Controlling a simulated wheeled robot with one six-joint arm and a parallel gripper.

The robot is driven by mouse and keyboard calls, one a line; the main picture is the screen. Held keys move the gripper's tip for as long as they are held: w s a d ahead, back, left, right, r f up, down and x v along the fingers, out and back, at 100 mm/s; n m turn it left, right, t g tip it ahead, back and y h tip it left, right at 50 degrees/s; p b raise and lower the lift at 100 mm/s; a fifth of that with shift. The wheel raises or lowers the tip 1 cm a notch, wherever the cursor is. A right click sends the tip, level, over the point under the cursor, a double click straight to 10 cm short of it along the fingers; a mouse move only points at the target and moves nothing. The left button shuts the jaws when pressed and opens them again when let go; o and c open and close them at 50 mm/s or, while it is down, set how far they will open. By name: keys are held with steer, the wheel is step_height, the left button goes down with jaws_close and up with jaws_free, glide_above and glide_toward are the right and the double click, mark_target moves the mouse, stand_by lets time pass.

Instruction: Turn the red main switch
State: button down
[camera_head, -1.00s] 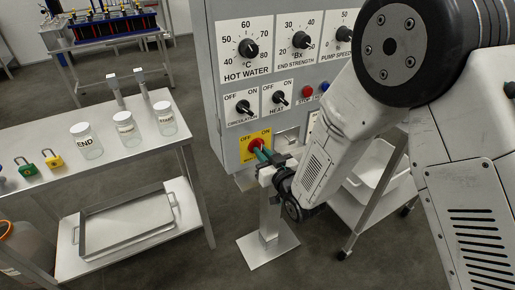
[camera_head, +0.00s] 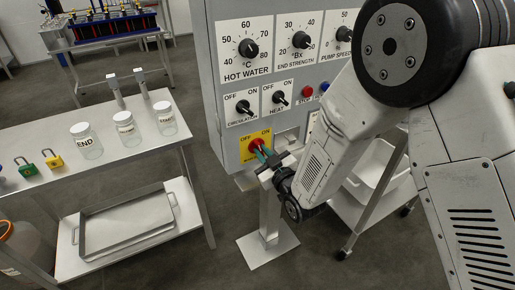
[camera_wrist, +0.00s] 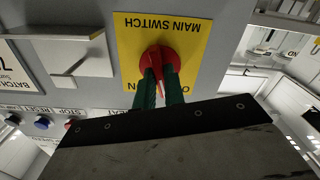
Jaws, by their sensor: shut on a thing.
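The red main switch (camera_head: 255,144) is a round knob on a yellow plate (camera_head: 247,156) low on the grey control panel. The plate bears OFF at left and ON at right. My gripper (camera_head: 263,152) reaches it from the front right, its green fingertips shut on the knob. In the wrist view the red knob (camera_wrist: 159,57) sits between the two green fingers of my gripper (camera_wrist: 160,86), below the upside-down words MAIN SWITCH. The fingers hide part of the knob and the OFF and ON marks there. I cannot tell the knob's exact angle.
The panel (camera_head: 203,60) also has two smaller black knobs, large dials, and red and blue buttons (camera_head: 307,92). A steel table (camera_head: 60,145) at left holds jars, a green padlock (camera_head: 28,170) and a yellow padlock (camera_head: 53,160). A white cart (camera_head: 372,178) stands at right.

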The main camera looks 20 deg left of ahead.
steer(key=shift+f+n, duration=0.1)
steer(key=shift+n, duration=0.9)
steer(key=shift+n, duration=1)
steer(key=shift+n, duration=0.7)
steer(key=c, duration=1.5)
jaws_free()
steer(key=shift+d, duration=0.1)
steer(key=shift+c, duration=0.2)
steer(key=shift+o, duration=0.7)
